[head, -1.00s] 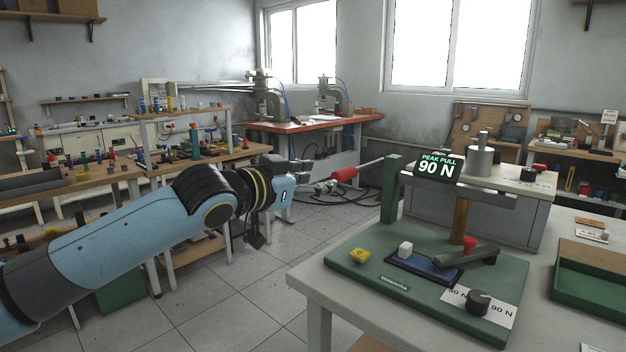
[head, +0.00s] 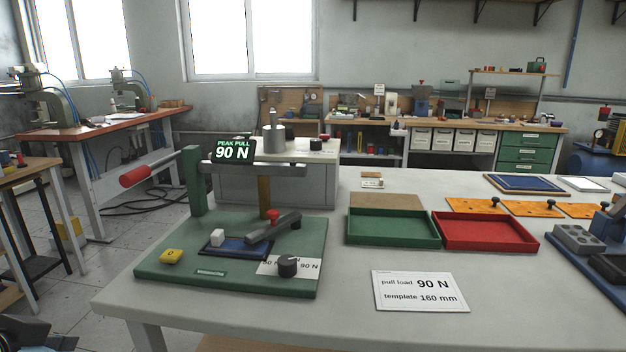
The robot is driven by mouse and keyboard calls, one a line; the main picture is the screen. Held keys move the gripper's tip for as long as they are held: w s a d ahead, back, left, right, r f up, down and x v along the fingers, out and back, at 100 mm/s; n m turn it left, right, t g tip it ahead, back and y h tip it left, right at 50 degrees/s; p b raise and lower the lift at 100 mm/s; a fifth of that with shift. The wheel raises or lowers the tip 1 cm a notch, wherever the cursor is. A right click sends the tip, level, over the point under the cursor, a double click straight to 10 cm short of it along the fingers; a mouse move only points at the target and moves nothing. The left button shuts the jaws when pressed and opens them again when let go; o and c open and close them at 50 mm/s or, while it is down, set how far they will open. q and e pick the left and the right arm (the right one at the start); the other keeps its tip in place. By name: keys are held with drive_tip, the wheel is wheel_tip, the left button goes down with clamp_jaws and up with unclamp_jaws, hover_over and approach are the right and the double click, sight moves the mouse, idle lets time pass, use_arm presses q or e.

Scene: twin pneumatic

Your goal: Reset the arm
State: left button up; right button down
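The pull tester on a green base (head: 225,278) stands on the grey table. Its red-gripped lever (head: 134,177) sticks out to the left from the green post (head: 193,178), tilted slightly down toward its grip. Nothing touches the grip. The display (head: 232,151) reads PEAK PULL 90 N. A dark clamp arm with a red knob (head: 272,215) lies over the blue block (head: 228,248). A black dial (head: 288,266) sits on the 50 N–90 N label. A dark piece, probably of my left arm (head: 35,335), shows at the bottom left corner. I see neither gripper.
A white card (head: 422,291) reads pull load 90 N, template 160 mm. A green tray (head: 393,241) and a red tray (head: 487,247) stand to the right of the tester. Grey fixtures (head: 590,245) stand at the right edge. The table front is clear.

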use_arm(q)
drive_tip(key=s+d+f+g, duration=0.2)
drive_tip(key=s+g, duration=0.1)
drive_tip(key=s, duration=0.4)
drive_tip(key=s+d+f+g, duration=0.1)
drive_tip(key=s+g, duration=0.1)
drive_tip(key=s, duration=0.6)
wheel_tip(320, 180, down, 29)
drive_tip(key=s+a+g+b, duration=0.1)
drive_tip(key=a+b, duration=0.1)
drive_tip(key=a, duration=0.1)
drive_tip(key=s+f+n+g+b, duration=0.1)
drive_tip(key=s+f, duration=1.5)
drive_tip(key=s, duration=0.2)
drive_tip(key=shift+s+a+f+g, duration=0.15)
drive_tip(key=shift+a+f+g, duration=0.15)
drive_tip(key=shift+f, duration=0.1)
idle(2.8)
